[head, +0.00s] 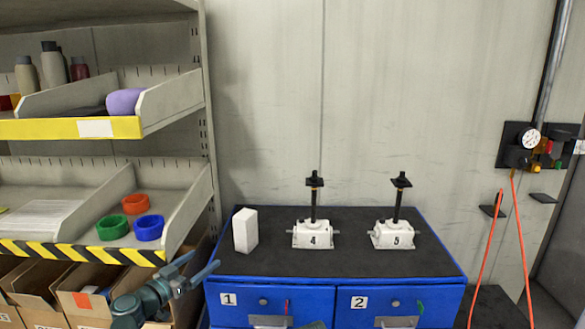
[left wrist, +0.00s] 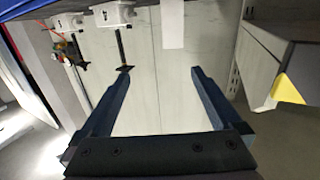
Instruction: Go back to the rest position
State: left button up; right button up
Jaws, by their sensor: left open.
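My left gripper (head: 200,265) is open and empty, in front of the shelf's right end and left of the blue cabinet. In the left wrist view its two fingers (left wrist: 160,72) stand wide apart with nothing between them. Screw jack 4 (head: 315,233) and screw jack 5 (head: 397,234) stand upright on the cabinet's dark top, apart from the gripper. The left wrist view shows them upside down at its top edge. A white block (head: 245,230) stands left of jack 4; it also shows in the left wrist view (left wrist: 172,25).
The shelf (head: 208,130) holds bottles, a purple item and coloured rings (head: 149,227). Cardboard boxes (head: 80,290) sit below, close to the left arm. The blue cabinet (head: 270,295) has drawers 1 and 2. A gauge and orange cables (head: 519,240) hang at the right.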

pick_arm(q)
jog(key=s+d+f+m+g, duration=0.1)
jog(key=s+d+f+g, duration=0.55)
jog(key=d, duration=0.45)
jog(key=s+d+f+m+g, duration=0.1)
jog(key=s+d+f+g, duration=0.45)
jog(key=d+f, duration=0.35)
jog(key=s+f+n+g+y, duration=0.1)
jog(key=s+f+g+y, duration=0.1)
jog(key=s+y, duration=0.2)
jog(key=s+f+n+g+y, duration=0.2)
jog(key=s+y, duration=0.3)
jog(key=s, duration=0.4)
jog(key=shift+a+f, duration=0.3)
jog(key=shift+f, duration=0.45)
